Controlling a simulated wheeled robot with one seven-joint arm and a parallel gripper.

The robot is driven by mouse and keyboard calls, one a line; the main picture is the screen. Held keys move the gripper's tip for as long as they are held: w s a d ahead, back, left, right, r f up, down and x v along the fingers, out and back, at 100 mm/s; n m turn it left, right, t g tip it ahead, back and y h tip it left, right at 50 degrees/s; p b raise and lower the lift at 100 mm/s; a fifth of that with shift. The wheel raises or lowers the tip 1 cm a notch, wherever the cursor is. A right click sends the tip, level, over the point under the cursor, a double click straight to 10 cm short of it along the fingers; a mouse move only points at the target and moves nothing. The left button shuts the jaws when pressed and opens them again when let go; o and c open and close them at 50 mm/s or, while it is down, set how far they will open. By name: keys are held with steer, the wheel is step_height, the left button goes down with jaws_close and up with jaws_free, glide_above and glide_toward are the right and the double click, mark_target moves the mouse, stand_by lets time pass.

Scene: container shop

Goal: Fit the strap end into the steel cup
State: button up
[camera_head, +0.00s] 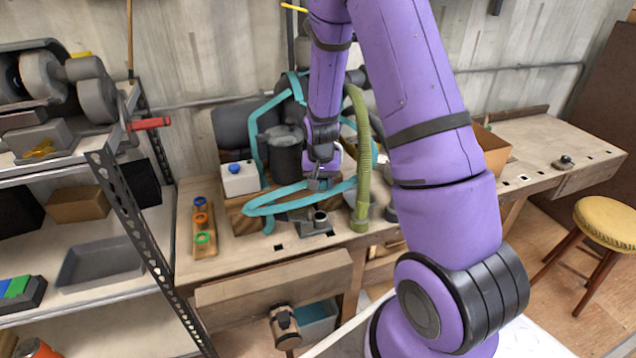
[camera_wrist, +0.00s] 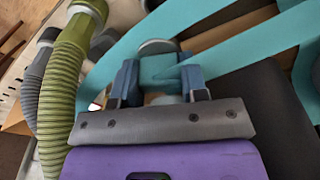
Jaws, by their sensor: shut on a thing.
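The teal strap (camera_head: 285,197) loops over the bench. Its end (camera_wrist: 160,72) is between the two blue-grey fingers of my gripper (camera_wrist: 160,82) in the wrist view. My gripper (camera_head: 320,183) is shut on it and holds it above the bench in the head view. The steel cup (camera_head: 320,218) stands upright on a flat grey base at the bench front, just below my gripper and apart from it. A round grey edge (camera_wrist: 158,47) shows just beyond the strap end in the wrist view; I cannot tell whether it is the cup.
A green ribbed hose (camera_head: 361,170) stands close right of my gripper; it also shows in the wrist view (camera_wrist: 62,90). A dark canister (camera_head: 283,158) and a white box with a blue button (camera_head: 238,179) stand left. Coloured rings (camera_head: 201,220) sit on a wooden strip.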

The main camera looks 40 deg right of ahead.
steer(key=shift+f, duration=3.5)
steer(key=shift+f, duration=1.35)
steer(key=o, duration=1.1)
steer(key=shift+c, duration=0.2)
steer(key=r, duration=0.7)
steer(key=s+r, duration=0.1)
steer(key=r, duration=0.2)
steer(key=shift+a+r, duration=0.35)
steer(key=shift+a, duration=0.05)
